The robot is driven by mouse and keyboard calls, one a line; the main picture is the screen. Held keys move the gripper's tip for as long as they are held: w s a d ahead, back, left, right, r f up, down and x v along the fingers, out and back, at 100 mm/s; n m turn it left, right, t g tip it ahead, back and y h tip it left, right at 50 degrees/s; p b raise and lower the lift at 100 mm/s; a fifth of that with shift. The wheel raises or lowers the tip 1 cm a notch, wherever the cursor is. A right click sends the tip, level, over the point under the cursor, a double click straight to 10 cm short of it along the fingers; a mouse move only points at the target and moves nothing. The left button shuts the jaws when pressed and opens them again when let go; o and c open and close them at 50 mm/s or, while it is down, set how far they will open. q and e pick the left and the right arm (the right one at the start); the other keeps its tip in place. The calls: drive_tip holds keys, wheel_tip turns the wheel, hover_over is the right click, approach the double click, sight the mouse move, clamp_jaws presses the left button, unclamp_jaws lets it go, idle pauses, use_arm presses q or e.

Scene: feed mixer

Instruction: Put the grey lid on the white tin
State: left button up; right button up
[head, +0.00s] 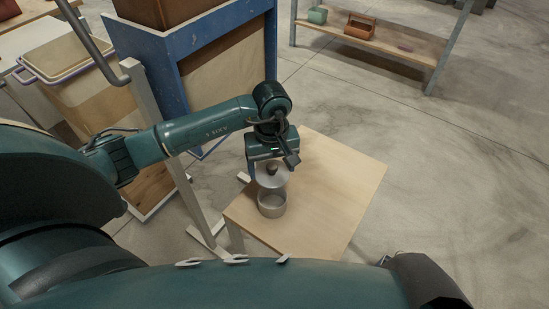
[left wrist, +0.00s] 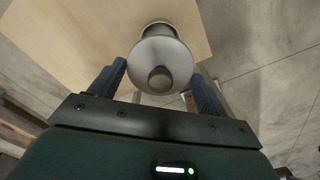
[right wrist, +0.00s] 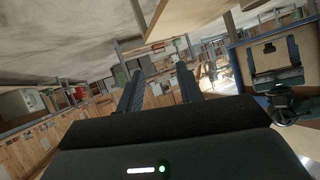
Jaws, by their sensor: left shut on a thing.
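The grey lid (head: 272,180), a round disc with a dark knob, is in my left gripper (head: 269,167). In the left wrist view the lid (left wrist: 160,57) sits between the two fingers, its knob facing the camera. The white tin (head: 271,207) stands upright on a small wooden table. The lid is above the tin and apart from it, a little towards its far side in the head view. In the left wrist view the tin (left wrist: 158,27) is partly hidden behind the lid. My right gripper (right wrist: 160,80) is open and empty, away from the tin.
The wooden table (head: 325,190) is bare to the right of the tin. A blue-framed cabinet (head: 193,62) and a pale upright post (head: 160,130) stand left of and behind it. A low shelf (head: 385,48) with small boxes is at the back right.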

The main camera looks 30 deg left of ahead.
sight(272, 175)
use_arm(q)
drive_tip(key=shift+s+f+b, duration=0.1)
drive_tip(key=shift+f+b, duration=1.1)
drive_tip(key=shift+f, duration=0.9)
drive_tip(key=shift+f+b, duration=0.35)
drive_tip(key=shift+f, duration=0.25)
drive_tip(key=shift+f+b, duration=0.5)
drive_tip(key=shift+f, duration=0.1)
drive_tip(key=shift+f+b, duration=0.8)
drive_tip(key=shift+f, duration=0.2)
drive_tip(key=shift+f+b, duration=0.2)
drive_tip(key=shift+b, duration=0.2)
use_arm(e)
drive_tip(key=shift+s+d+f+t, duration=0.2)
drive_tip(key=shift+s+d+t, duration=0.3)
drive_tip(key=shift+d+t, duration=0.4)
drive_tip(key=shift+a, duration=0.1)
drive_tip(key=shift+r, duration=0.15)
